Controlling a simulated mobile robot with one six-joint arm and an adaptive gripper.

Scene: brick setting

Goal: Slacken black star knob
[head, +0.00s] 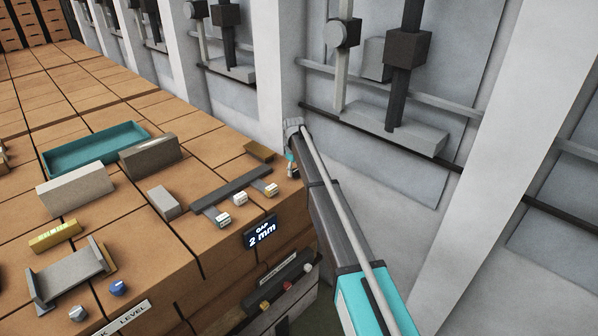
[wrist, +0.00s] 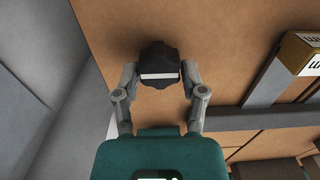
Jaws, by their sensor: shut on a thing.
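The black star knob (wrist: 158,56) is at the upper middle of the wrist view, with a white stripe across its near side. My gripper (wrist: 158,78) is shut on it, one grey finger on each side. In the head view my gripper (head: 291,167) is small, at the right edge of the brown tiled bench, and the knob cannot be made out there. A dark display (head: 262,232) on the bench front reads "GAP 2 mm".
A dark bar (head: 232,187) with small labelled blocks lies left of my gripper; a brass block (head: 259,151) stands behind it. A teal tray (head: 95,148) and grey blocks (head: 151,156) are farther left. A pale wall (head: 440,215) rises close on the right.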

